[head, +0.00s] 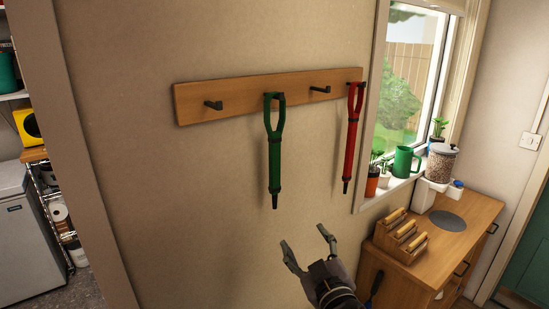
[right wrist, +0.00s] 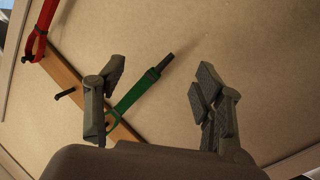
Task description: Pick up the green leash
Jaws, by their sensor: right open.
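The green leash (head: 275,155) hangs by its loop from a dark hook on the wooden wall rack, its dark tip pointing down. My right gripper (head: 304,241) is open and empty, below and a little right of the leash's lower tip, apart from it. In the right wrist view the green leash (right wrist: 138,95) shows between the two spread fingers (right wrist: 158,100), beyond them and nearer the left finger, which partly hides the loop end. My left gripper is in neither view.
The wooden rack (head: 235,96) also holds a red leash (head: 352,140) to the right and has two empty hooks. A wooden cabinet (head: 472,212) with a slotted wooden holder stands at right, below a window sill with a green pitcher (head: 403,162). The wall below the rack is bare.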

